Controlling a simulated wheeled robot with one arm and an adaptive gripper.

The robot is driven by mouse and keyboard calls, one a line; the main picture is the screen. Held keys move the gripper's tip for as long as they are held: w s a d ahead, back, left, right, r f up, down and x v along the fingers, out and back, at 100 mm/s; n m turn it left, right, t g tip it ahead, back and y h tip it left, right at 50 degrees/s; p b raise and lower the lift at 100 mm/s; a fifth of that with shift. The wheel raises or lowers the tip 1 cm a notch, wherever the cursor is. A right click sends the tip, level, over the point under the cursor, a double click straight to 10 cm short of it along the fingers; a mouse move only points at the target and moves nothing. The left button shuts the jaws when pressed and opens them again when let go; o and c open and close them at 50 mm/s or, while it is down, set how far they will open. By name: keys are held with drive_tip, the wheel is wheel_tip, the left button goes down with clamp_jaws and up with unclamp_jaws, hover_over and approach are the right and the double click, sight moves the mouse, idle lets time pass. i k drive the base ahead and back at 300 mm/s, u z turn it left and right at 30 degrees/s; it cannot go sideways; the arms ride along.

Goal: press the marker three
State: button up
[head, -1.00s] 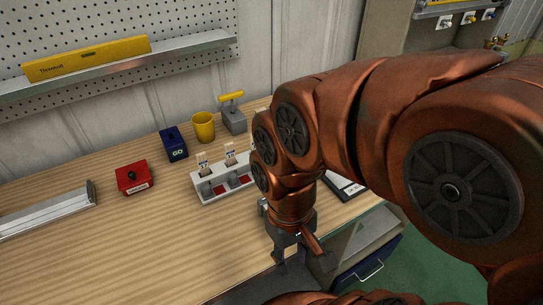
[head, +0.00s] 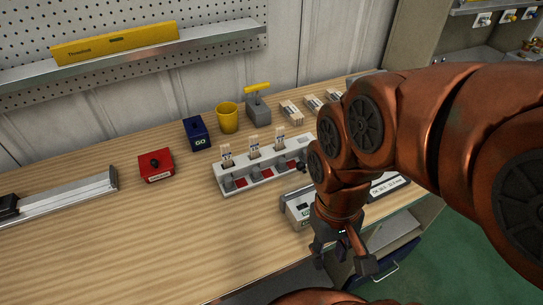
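A light grey rack (head: 228,183) stands on the wooden bench in the head view. It carries several tagged pieces with grey blocks and red squares along its front. I cannot read which part is marker three. My gripper (head: 343,264) hangs at the bench's front edge, to the right of and nearer than the rack. Its fingers are apart, with nothing visible between them. My arm hides part of the area right of the rack.
A grey-white box (head: 297,212) sits just left of my gripper, partly hidden. A red box (head: 156,166), blue GO box (head: 197,133), yellow cup (head: 228,118) and grey block with yellow handle (head: 258,108) stand behind.

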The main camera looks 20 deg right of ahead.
sight(282, 167)
drive_tip(key=k, duration=1.25)
drive_tip(key=u, duration=0.8)
drive_tip(key=i, duration=0.85)
drive_tip(key=u, duration=0.6)
